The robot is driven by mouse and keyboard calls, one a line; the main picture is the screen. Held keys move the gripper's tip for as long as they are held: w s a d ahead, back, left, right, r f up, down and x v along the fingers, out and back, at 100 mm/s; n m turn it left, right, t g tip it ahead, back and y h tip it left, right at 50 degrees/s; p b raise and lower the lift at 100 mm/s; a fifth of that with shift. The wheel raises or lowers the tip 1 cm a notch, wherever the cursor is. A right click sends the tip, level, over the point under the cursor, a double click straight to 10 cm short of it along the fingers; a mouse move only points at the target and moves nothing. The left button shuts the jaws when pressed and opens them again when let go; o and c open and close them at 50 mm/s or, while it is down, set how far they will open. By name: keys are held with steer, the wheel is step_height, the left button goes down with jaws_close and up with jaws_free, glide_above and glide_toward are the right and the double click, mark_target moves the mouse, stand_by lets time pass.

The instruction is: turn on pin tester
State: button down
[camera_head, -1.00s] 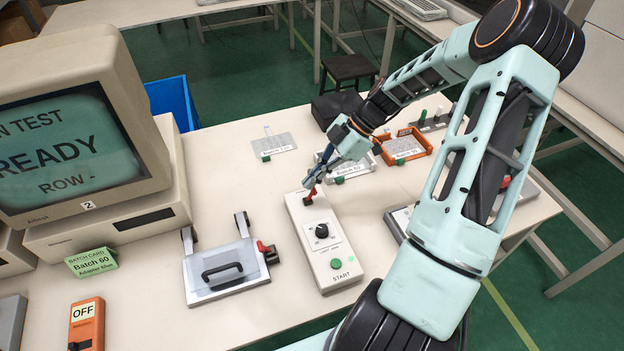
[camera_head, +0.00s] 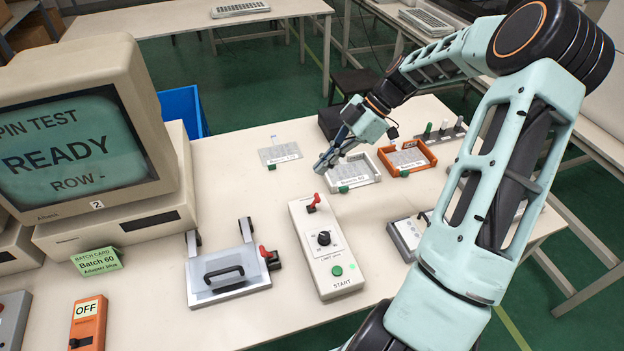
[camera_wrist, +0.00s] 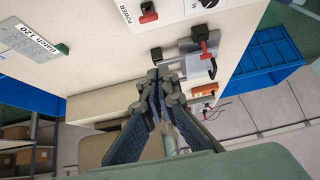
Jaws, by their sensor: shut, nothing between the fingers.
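The pin tester control box (camera_head: 313,222) is a long pale box on the table in the head view. It carries a red toggle lever (camera_head: 315,200) at its far end, a black knob (camera_head: 323,239) and a green START button (camera_head: 337,270). In the wrist view the red lever (camera_wrist: 148,17) sits beside the word POWER. My gripper (camera_head: 321,167) is shut and empty, above and beyond the lever, apart from it. Its fingers (camera_wrist: 160,76) also show in the wrist view. The monitor (camera_head: 75,150) reads PIN TEST, READY, ROW -.
A fixture with a clear lid and black handle (camera_head: 224,272) stands left of the box. A white tray (camera_head: 362,182) and an orange tray (camera_head: 428,160) lie beyond. An orange switch box marked OFF (camera_head: 88,325) and a green Batch 60 card (camera_head: 97,261) are at left.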

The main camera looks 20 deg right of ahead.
steer(key=shift+v, duration=1)
steer(key=shift+f, duration=0.1)
